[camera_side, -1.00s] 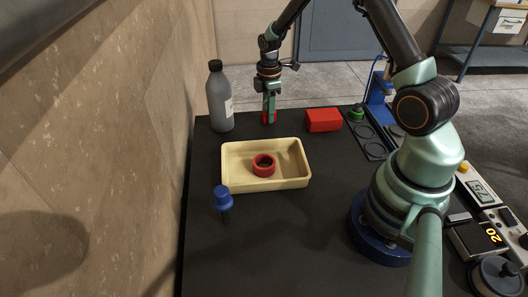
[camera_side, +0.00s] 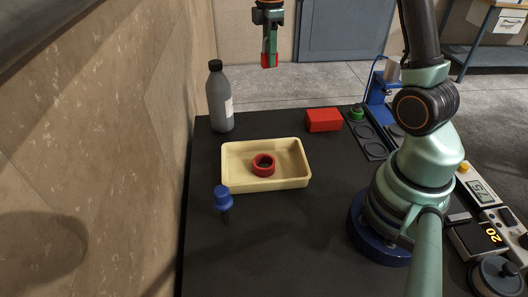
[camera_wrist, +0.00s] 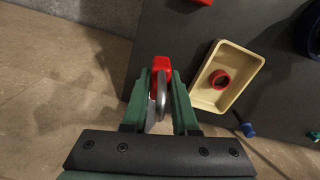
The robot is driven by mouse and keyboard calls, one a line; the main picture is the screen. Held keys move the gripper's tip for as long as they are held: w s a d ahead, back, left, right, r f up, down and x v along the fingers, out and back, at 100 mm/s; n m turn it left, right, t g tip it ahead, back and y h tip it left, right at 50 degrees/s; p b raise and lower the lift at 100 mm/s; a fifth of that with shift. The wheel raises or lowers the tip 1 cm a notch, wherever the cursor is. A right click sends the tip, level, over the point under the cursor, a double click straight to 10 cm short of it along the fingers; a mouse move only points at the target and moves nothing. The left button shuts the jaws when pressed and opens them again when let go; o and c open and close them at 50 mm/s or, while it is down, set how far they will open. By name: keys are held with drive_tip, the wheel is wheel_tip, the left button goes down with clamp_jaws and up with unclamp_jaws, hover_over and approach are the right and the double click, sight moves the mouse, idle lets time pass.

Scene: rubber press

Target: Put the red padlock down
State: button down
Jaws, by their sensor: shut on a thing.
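The red padlock (camera_wrist: 161,64) is between the fingers of my gripper (camera_wrist: 165,85) in the wrist view, its red body at the fingertips and its grey shackle toward the palm. In the side view my gripper (camera_side: 269,58) is high above the back edge of the table, with a bit of the red padlock (camera_side: 265,60) showing between the fingers. The gripper is shut on the padlock and nothing touches it from below.
A cream tray (camera_side: 240,184) holds a red ring (camera_side: 263,164). The black table (camera_side: 270,240) is clear in front.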

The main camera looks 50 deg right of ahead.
drive_tip(key=shift+a+r, duration=0.1)
drive_tip(key=shift+r, duration=0.4)
drive_tip(key=a+r+n, duration=0.1)
drive_tip(key=a+n, duration=0.2)
drive_tip(key=a, duration=1.1)
drive_tip(key=n, duration=0.8)
hover_over(230, 288)
drive_tip(key=f, duration=0.1)
wheel_tip(230, 288, down, 19)
drive_tip(key=shift+f, duration=0.1)
drive_tip(key=shift+f, duration=0.15)
drive_tip(key=c, duration=0.7)
unclamp_jaws()
